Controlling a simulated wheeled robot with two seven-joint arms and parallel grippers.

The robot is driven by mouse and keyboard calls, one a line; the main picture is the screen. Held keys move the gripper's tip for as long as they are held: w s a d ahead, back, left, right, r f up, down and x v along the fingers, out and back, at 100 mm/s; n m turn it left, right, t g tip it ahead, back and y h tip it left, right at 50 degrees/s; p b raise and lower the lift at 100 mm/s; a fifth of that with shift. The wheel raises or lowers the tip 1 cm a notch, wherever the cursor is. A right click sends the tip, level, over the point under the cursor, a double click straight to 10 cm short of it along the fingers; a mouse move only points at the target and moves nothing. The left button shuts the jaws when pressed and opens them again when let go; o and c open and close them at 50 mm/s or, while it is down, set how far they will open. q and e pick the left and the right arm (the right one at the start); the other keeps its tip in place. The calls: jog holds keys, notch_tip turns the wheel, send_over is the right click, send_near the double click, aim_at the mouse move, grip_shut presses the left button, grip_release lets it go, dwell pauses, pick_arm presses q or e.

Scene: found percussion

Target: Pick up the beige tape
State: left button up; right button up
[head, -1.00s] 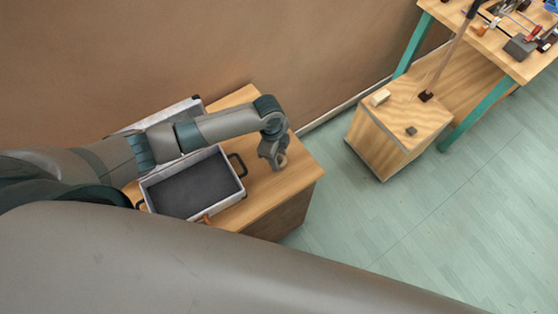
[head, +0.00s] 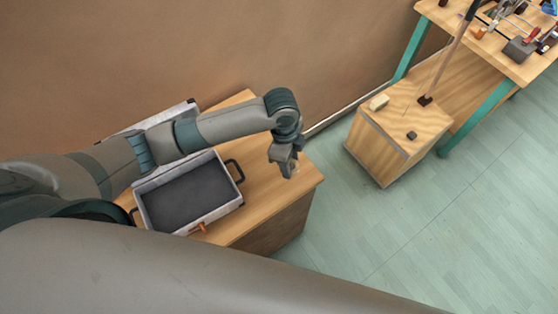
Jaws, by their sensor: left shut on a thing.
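My left gripper (head: 288,172) points down over the right end of the wooden cabinet top, to the right of the open case. It is shut on the beige tape (head: 294,170), of which only a small pale part shows beside the fingers. The fingers hide most of the tape. It appears held above the wooden top, but the height of the gap is hard to tell. My right gripper is not in view.
An open grey case (head: 146,217) with a dark lining and black handles stands on the wooden cabinet (head: 262,212). An orange-handled thing (head: 203,227) lies at its front edge. A wooden box (head: 372,151) and a cluttered workbench (head: 474,42) stand to the right, across clear floor.

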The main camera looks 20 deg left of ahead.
pick_arm(q)
jog(key=s+d+r+b, duration=0.1)
jog(key=s+d+r, duration=0.1)
jog(key=d+r, duration=0.2)
jog(key=shift+s+d, duration=0.4)
jog(key=shift+d, duration=0.5)
